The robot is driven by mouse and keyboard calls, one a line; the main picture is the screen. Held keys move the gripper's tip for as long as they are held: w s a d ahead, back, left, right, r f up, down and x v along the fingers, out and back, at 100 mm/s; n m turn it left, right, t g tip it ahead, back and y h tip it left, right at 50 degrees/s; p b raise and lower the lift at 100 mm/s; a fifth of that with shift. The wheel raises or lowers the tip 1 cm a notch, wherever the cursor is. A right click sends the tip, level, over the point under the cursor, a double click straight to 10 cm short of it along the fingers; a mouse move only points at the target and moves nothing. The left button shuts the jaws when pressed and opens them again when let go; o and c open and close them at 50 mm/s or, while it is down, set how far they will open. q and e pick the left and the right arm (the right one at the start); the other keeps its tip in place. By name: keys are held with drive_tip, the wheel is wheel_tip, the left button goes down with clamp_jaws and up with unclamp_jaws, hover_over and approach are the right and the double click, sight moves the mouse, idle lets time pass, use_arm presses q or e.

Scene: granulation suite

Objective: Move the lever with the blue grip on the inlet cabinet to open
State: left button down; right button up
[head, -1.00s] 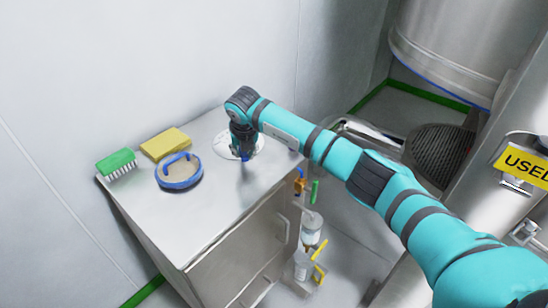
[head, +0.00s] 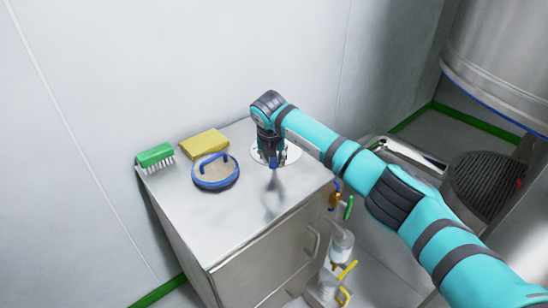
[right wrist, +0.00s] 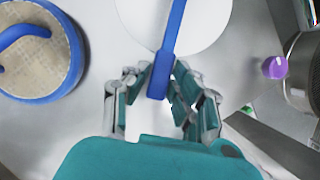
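The inlet cabinet (head: 262,240) is a grey metal box with a white round plate (head: 292,153) on its top. The lever with the blue grip (head: 274,163) is at this plate, mostly hidden under my right gripper (head: 270,155). In the right wrist view the blue grip (right wrist: 172,35) is a straight bar reaching from above the white disc (right wrist: 205,25) to between the fingers of my right gripper (right wrist: 162,80). The fingers lie close against both sides of its end. Where the lever pivots is out of view. My left gripper is not in view.
A blue-rimmed round lid with a handle (head: 215,180), a yellow sponge (head: 204,144) and a green brush (head: 156,157) lie left on the cabinet top. Valves with green and yellow handles (head: 347,270) are at its right side. The top's front is clear.

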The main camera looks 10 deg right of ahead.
drive_tip(key=o, duration=0.3)
drive_tip(key=shift+a, duration=0.1)
drive_tip(key=shift+o, duration=0.2)
drive_tip(key=v, duration=1.2)
drive_tip(key=shift+w, duration=0.15)
